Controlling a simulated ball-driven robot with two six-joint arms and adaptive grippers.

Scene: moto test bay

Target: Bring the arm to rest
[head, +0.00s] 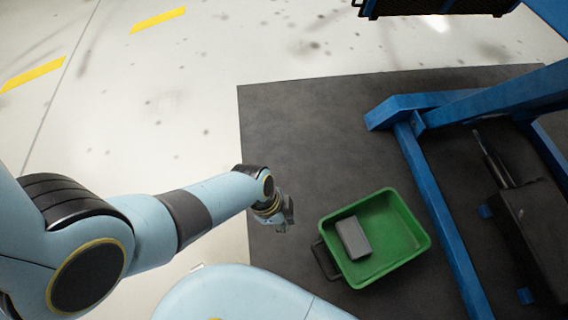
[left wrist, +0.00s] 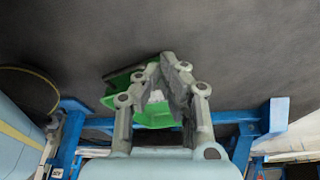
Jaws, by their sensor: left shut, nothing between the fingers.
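My left arm comes in from the left in the head view, and its gripper (head: 284,212) hangs over the edge of the dark mat, left of the green bin. In the left wrist view the left gripper's fingers (left wrist: 168,62) come together at their tips with nothing visible held between them. The gripper is apart from the bin in the head view. My right gripper is in neither view.
A green bin (head: 408,246) with a grey block (head: 352,238) inside stands on the dark mat (head: 300,130). A blue frame (head: 432,190) stands to its right. Pale floor (head: 150,110) with yellow marks lies clear at the upper left.

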